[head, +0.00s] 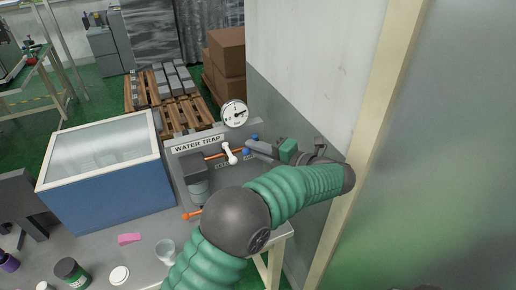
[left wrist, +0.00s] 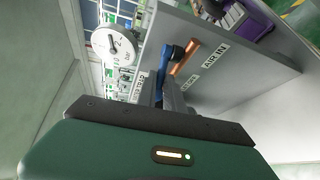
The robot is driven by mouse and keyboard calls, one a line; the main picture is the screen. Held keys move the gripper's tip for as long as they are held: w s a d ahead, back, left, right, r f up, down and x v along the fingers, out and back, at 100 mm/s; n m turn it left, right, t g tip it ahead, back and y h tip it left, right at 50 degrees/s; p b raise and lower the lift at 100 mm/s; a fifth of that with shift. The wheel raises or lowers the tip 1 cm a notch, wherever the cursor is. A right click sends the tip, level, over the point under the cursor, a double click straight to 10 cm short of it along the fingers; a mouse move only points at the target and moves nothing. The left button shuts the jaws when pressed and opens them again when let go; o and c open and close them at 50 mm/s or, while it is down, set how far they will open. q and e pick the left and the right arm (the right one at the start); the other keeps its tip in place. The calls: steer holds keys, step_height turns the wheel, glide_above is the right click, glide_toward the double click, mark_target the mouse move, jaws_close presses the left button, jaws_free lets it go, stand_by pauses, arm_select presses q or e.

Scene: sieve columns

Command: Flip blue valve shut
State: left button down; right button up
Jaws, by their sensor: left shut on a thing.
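The blue valve (head: 246,152) is on the grey WATER TRAP panel (head: 230,130), at the right end of the copper pipe. In the left wrist view its blue lever (left wrist: 163,65) runs down between my finger tips, next to a copper pipe stub (left wrist: 187,58). My left gripper (head: 256,149) reaches in from the right side of the panel and is shut on the blue lever; the fingers also show in the left wrist view (left wrist: 169,92). The fingers hide part of the lever. My right gripper is not in view.
A white valve handle (head: 229,153) sits just left of the blue valve. A round gauge (head: 234,113) stands above the panel. A wall (head: 300,70) rises close on the right. A blue bin (head: 105,190), a clear cup (head: 165,249) and a pink block (head: 129,239) are on the bench.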

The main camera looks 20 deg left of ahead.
arm_select(q)
steer(key=shift+s+f, duration=0.25)
steer(key=shift+f, duration=0.25)
steer(key=c, duration=1.4)
jaws_free()
steer(key=shift+w+a, duration=0.1)
steer(key=shift+s+r, duration=0.4)
steer(key=v, duration=0.7)
steer(key=shift+d+f+b, duration=0.1)
steer(key=shift+d+b, duration=0.15)
steer(key=shift+b, duration=0.1)
steer(key=shift+a, duration=0.1)
steer(key=shift+c, duration=0.2)
